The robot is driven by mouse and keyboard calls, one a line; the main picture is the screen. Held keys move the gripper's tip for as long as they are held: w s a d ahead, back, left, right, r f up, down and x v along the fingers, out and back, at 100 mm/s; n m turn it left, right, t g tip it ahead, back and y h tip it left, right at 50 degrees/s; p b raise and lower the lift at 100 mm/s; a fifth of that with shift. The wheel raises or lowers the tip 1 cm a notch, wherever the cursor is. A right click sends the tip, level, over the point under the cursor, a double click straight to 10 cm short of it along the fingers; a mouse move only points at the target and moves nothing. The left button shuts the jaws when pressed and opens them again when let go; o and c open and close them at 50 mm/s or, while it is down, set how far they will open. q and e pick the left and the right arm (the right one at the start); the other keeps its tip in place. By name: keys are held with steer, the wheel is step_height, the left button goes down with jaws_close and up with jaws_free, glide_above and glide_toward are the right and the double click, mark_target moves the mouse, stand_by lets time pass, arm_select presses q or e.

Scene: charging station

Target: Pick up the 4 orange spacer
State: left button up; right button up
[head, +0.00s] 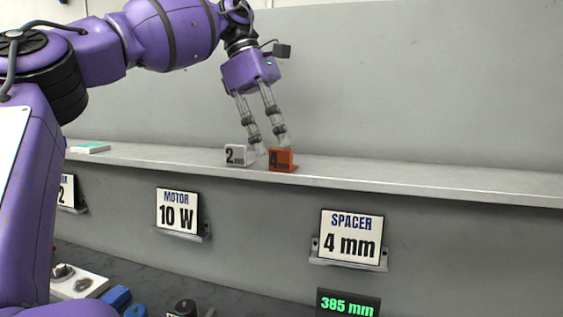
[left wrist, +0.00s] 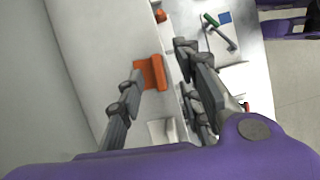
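The orange spacer (head: 283,160), marked 4, stands near the front edge of the grey shelf in the head view. A white spacer (head: 235,156), marked 2 mm, stands just left of it. My left gripper (head: 272,149) reaches down from above with its two fingers apart. Its fingertips are at the orange spacer, close behind or above it. In the left wrist view the orange spacer (left wrist: 151,73) shows between the open fingers (left wrist: 160,62), nearer the left one; I cannot tell whether they touch. The white spacer (left wrist: 163,131) shows lower, also between the fingers.
The shelf (head: 430,182) is clear to the right and meets a grey wall behind. A green-and-white item (head: 90,148) lies at its left. Signs reading SPACER 4 mm (head: 350,240) and MOTOR 10 W (head: 177,211) hang below, above a green-lit display (head: 348,304).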

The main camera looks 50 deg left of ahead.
mark_target(280, 149)
arm_select(q)
steer(key=shift+x, duration=1.55)
steer(key=shift+a, duration=0.1)
steer(key=shift+c, duration=0.5)
jaws_close()
